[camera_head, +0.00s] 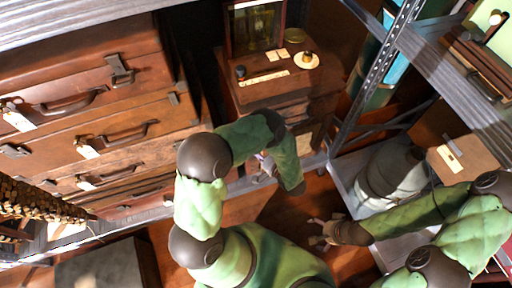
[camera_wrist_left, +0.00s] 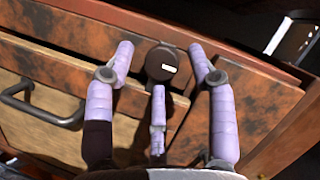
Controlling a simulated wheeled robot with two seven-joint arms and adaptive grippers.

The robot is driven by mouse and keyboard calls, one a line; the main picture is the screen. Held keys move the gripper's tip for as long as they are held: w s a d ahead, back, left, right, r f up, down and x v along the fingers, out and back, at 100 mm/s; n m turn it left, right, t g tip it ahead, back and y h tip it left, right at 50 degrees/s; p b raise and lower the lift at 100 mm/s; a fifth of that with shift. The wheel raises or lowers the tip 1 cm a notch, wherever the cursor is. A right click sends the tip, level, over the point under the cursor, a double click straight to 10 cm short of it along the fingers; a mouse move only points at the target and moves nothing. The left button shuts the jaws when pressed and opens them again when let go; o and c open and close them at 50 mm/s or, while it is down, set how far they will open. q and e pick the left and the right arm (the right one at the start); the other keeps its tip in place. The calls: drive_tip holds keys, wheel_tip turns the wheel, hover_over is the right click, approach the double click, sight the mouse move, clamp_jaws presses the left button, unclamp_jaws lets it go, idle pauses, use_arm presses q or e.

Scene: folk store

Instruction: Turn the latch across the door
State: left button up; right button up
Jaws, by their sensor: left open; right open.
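The latch (camera_wrist_left: 167,64) is a dark round knob with a short white bar on its face, in the left wrist view. It sits on the wooden front of a small brown cabinet, by the upper edge of a mottled panel (camera_wrist_left: 60,75) that appears to be the door. My left gripper (camera_wrist_left: 160,72) is open, with two fingers on either side of the latch and a third below it. I cannot tell whether they touch it. In the head view the left gripper (camera_head: 263,166) is mostly hidden by my forearm, as is the latch. My right gripper (camera_head: 325,234) is open and empty, low over the floor.
The cabinet (camera_head: 290,88) carries a glass-fronted case (camera_head: 255,27), a small dish and papers. Stacked suitcases (camera_head: 90,115) fill the left side. A metal shelf (camera_head: 375,85) stands right, with a grey vessel (camera_head: 390,172) below. A dark pull handle (camera_wrist_left: 42,112) projects left of the latch.

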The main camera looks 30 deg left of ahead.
use_arm(q)
drive_tip(key=v, duration=0.6)
drive_tip(key=shift+s+d+f, duration=0.1)
idle(0.8)
drive_tip(key=w+d+f+h, duration=0.2)
drive_tip(key=d+f+h, duration=0.3)
drive_tip(key=f+h, duration=0.5)
drive_tip(key=s+d+r+g+h, duration=0.2)
drive_tip(key=s+g+h, duration=0.1)
drive_tip(key=s, duration=0.4)
drive_tip(key=s+d+r+m+g+h+p, duration=0.1)
drive_tip(key=s+d+r+g+h, duration=0.1)
drive_tip(key=s+h, duration=0.3)
drive_tip(key=s+d+r, duration=0.1)
drive_tip(key=s, duration=0.2)
drive_tip(key=shift+s+d+g, duration=0.25)
drive_tip(key=shift+d+g, duration=0.1)
drive_tip(key=shift+g, duration=0.05)
